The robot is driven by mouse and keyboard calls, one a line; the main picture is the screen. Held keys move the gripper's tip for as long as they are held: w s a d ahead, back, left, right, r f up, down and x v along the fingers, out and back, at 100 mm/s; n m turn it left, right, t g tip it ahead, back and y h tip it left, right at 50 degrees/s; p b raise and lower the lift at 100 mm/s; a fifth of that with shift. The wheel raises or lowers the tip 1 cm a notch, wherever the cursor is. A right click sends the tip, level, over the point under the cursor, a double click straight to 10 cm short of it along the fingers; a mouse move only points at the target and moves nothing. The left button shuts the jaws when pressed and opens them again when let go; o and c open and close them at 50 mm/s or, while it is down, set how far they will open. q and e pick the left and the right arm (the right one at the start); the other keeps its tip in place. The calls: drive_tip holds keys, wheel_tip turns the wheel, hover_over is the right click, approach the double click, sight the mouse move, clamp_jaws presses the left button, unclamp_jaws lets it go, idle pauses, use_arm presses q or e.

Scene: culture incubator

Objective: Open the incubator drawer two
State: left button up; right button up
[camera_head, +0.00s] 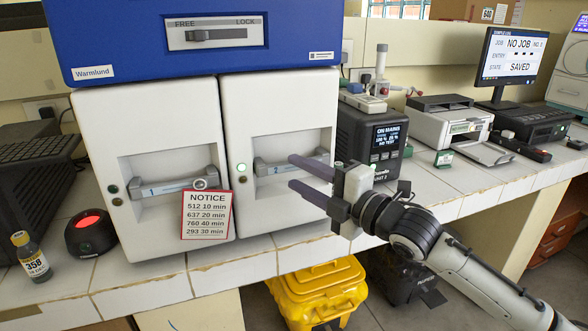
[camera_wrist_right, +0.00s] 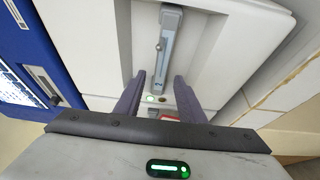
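The incubator has a blue top unit (camera_head: 120,50) and two white drawers side by side. Drawer two (camera_head: 250,120) is the right one and is shut, with a grey bar handle (camera_head: 290,165) marked 2 in a recess. Drawer one (camera_head: 150,130) is shut too, with its handle (camera_head: 168,187) marked 1. My right gripper (camera_head: 300,174) is open and empty, its fingers pointing at drawer two just right of the handle. In the right wrist view the handle (camera_wrist_right: 168,45) lies ahead between and beyond the fingers (camera_wrist_right: 153,95), apart from them. My left gripper is not in view.
The top unit's slider (camera_head: 215,34) is at the FREE side. A notice card (camera_head: 206,214) hangs at drawer one's handle. A round device with a red light (camera_head: 90,230) and a bottle (camera_head: 32,257) stand left. A yellow bin (camera_head: 320,290) is below the counter; a dark device (camera_head: 375,135) stands right.

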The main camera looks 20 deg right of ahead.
drive_tip(key=shift+x, duration=1.2)
clamp_jaws()
drive_tip(key=shift+s, duration=0.15)
